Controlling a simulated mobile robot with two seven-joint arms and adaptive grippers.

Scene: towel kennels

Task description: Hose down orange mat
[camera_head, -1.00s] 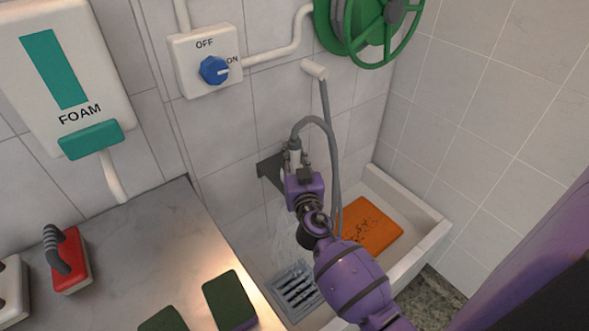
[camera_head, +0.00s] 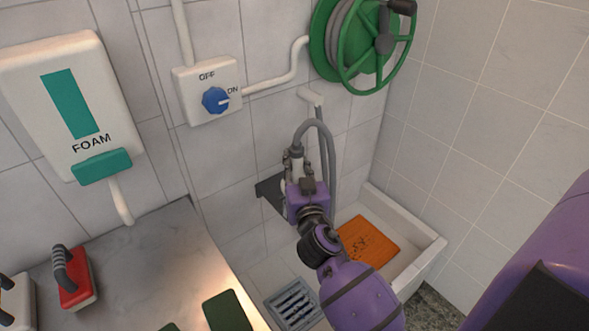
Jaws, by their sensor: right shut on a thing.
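The orange mat (camera_head: 375,243) lies flat in the white wash basin (camera_head: 428,262), with dark specks on its left part. My right gripper (camera_head: 293,168) is shut on the grey hose nozzle (camera_head: 296,151), above and left of the mat and in front of the wall. The hose (camera_head: 329,150) arches over from the nozzle and hangs down beside it. The blue knob (camera_head: 215,100) on the wall box points to ON. No clear water jet shows on the mat. My right arm hides part of the basin. My left gripper is out of view.
A dark wall bracket (camera_head: 270,190) is close beside the gripper. A green hose reel (camera_head: 357,45) and a foam dispenser (camera_head: 70,105) hang on the wall. A red brush (camera_head: 76,280) and a green sponge (camera_head: 227,312) lie on the counter.

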